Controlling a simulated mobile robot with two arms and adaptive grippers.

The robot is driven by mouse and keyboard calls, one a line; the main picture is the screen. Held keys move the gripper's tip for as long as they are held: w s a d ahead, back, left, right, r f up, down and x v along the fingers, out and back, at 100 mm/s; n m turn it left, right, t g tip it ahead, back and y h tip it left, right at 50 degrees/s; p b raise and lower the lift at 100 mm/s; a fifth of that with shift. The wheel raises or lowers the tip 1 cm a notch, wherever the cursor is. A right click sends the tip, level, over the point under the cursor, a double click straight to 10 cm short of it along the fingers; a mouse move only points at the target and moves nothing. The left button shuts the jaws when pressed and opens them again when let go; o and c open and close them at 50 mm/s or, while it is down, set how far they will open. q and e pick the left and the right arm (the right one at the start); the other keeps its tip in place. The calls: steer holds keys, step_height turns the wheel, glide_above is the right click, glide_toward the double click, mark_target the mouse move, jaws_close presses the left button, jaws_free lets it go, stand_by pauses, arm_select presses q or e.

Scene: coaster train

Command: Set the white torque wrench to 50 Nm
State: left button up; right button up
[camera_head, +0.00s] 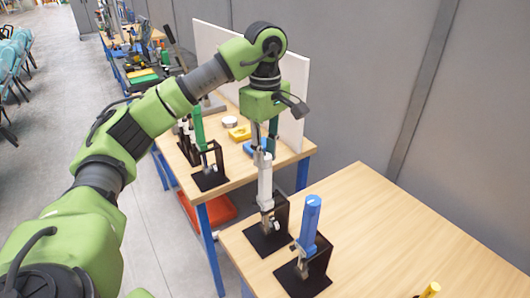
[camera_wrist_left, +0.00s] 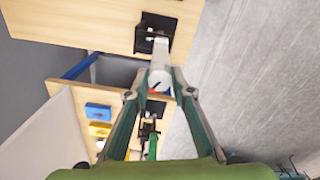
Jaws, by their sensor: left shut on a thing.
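The white torque wrench (camera_head: 265,186) stands upright in a black holder (camera_head: 270,238) at the left end of the near wooden table. My left gripper (camera_head: 263,157) reaches down from above and is shut on the wrench's upper end. In the left wrist view, the white wrench (camera_wrist_left: 160,62) lies between the two green fingers of the left gripper (camera_wrist_left: 160,92), with its lower part toward the holder (camera_wrist_left: 156,34). Its scale cannot be read in either view. My right gripper is not in view.
A blue torque wrench (camera_head: 308,222) stands in its own holder close to the right. A yellow-topped tool (camera_head: 431,289) is at the lower right. Behind, another table holds a green wrench (camera_head: 199,127). A white panel (camera_head: 293,95) rises behind my arm. The near table's right side is mostly clear.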

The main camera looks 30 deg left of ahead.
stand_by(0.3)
arm_select(q)
steer(key=o, duration=1.1)
step_height(320, 180, up, 12)
stand_by(0.7)
